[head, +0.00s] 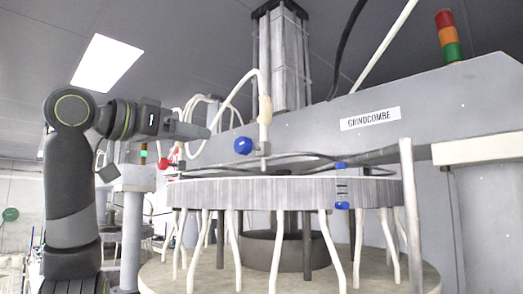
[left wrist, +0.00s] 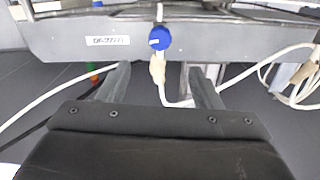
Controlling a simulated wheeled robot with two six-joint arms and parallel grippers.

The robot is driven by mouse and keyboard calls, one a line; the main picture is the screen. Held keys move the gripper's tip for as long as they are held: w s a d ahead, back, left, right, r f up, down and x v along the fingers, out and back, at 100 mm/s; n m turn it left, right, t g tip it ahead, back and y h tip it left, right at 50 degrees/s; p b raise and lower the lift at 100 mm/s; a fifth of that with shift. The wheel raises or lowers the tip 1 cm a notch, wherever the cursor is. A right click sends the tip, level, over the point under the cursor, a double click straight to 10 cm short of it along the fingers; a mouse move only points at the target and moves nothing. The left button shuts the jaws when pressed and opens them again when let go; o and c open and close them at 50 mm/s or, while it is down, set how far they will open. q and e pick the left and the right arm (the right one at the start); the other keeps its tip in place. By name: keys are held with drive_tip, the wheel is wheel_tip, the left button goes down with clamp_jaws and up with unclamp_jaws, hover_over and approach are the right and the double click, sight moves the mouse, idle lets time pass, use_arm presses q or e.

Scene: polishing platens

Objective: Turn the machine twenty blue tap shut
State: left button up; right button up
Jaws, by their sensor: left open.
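The fingers (left wrist: 159,78) stand wide on either side of the hose in the left wrist view. I cannot read a machine number. My right gripper is not in view.
The grey beam with a GRINDCOMBE label (head: 370,119) runs behind the tap. Below is a round ridged platen (head: 290,192) with several white tubes. A red tap (head: 163,163) is below my left gripper. Looped white hoses (head: 200,105) rise behind the gripper.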

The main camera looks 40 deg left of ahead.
sight(239, 143)
use_arm(q)
drive_tip(key=w+p, duration=0.2)
drive_tip(key=w, duration=0.2)
drive_tip(key=w+d+p, duration=0.1)
drive_tip(key=w, duration=0.4)
drive_tip(key=w+p, duration=0.2)
drive_tip(key=w, duration=0.3)
drive_tip(key=shift+w+d+r+p, duration=0.1)
drive_tip(key=shift+d+r+p, duration=0.1)
drive_tip(key=shift+p, duration=0.1)
drive_tip(key=shift+w+p, duration=0.3)
drive_tip(key=shift+w, duration=0.35)
drive_tip(key=shift+w+f, duration=0.15)
drive_tip(key=shift+w, duration=0.15)
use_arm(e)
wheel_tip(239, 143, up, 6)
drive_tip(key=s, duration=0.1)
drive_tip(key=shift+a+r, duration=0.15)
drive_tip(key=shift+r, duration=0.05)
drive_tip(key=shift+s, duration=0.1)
use_arm(q)
drive_tip(key=shift+s, duration=0.1)
drive_tip(key=c, duration=1)
